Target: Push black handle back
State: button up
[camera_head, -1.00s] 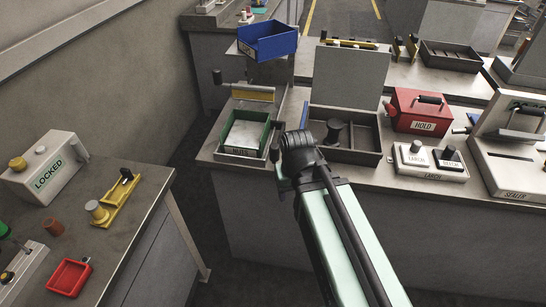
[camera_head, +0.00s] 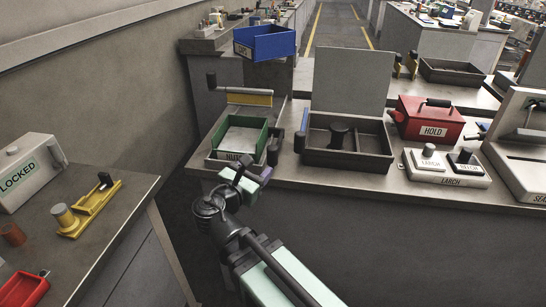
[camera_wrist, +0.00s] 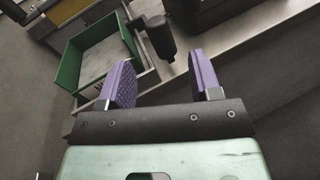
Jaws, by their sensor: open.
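An upright black handle (camera_head: 273,149) stands at the right front corner of a fixture with a green-walled tray (camera_head: 262,140). In the wrist view the black handle (camera_wrist: 160,38) is beyond my fingertips, roughly between them and to the right of the green tray (camera_wrist: 72,67). My gripper (camera_head: 255,170) is in front of the fixture near the bench's front edge. In the wrist view my gripper (camera_wrist: 161,62) shows two purple fingers spread apart with nothing between them. A gap seems to remain between fingers and handle, but its depth is hard to judge.
A dark open box (camera_head: 375,161) with a black knob (camera_head: 338,132) stands right of the handle. A red HOLD box (camera_head: 428,118) is farther right. A gap separates the left bench (camera_head: 125,195).

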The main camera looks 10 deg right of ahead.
aim_at(275, 146)
jog(key=w+d, duration=0.2)
jog(key=w+d+n, duration=0.1)
jog(key=w+d, duration=0.2)
jog(key=w+d+n, duration=0.1)
jog(key=w+d, duration=0.1)
jog(key=w, duration=0.1)
jog(key=shift+d+r, duration=0.15)
jog(key=shift+r, duration=0.15)
jog(key=shift+w, duration=0.1)
grip_shut()
